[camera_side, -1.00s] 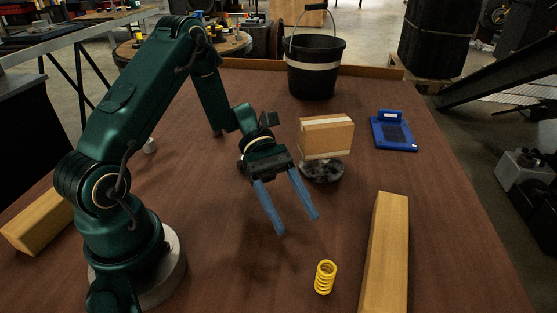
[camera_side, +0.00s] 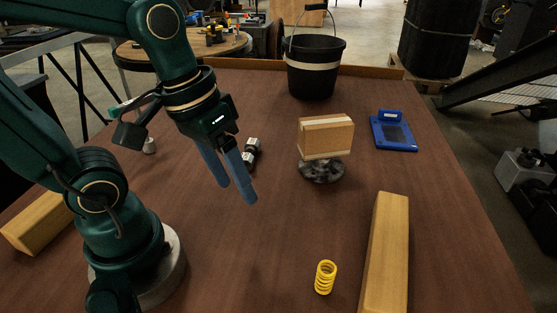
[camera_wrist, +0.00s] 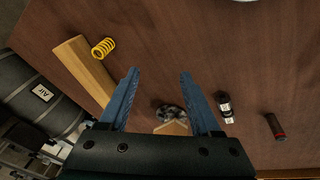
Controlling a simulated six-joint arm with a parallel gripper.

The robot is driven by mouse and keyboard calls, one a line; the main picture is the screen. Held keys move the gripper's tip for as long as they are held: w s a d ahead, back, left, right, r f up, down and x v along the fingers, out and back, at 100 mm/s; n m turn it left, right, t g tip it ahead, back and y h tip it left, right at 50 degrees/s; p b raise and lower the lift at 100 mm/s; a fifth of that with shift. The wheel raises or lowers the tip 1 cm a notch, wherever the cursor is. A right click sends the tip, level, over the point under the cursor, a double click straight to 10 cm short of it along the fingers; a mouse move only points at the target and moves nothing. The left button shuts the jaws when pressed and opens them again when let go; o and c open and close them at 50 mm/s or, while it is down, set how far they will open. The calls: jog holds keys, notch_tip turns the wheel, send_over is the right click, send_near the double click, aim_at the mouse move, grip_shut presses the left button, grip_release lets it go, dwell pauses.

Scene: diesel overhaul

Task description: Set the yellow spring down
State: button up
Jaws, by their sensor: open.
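The yellow spring (camera_side: 325,277) stands upright on the brown table in the front part of the side view, just left of a long wooden block. In the wrist view the spring (camera_wrist: 103,48) is at the upper left, beside the end of that block. My gripper (camera_side: 236,190) is raised above the table, left of and behind the spring, well apart from it. In the wrist view my gripper (camera_wrist: 158,75) has its two blue fingers spread, with nothing between the tips.
A long wooden block (camera_side: 385,255) lies right of the spring. A wooden box (camera_side: 326,138) sits on a dark round part (camera_side: 321,172). A small black-and-silver part (camera_side: 251,153), a blue tray (camera_side: 393,132) and a black bucket (camera_side: 314,72) are farther back. The front middle is clear.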

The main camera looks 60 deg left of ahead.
jog(key=r+m+t, duration=0.1)
jog(key=a+r+m+t+y, duration=0.1)
jog(key=t, duration=0.1)
jog(key=shift+s+a, duration=0.2)
dwell(1.2)
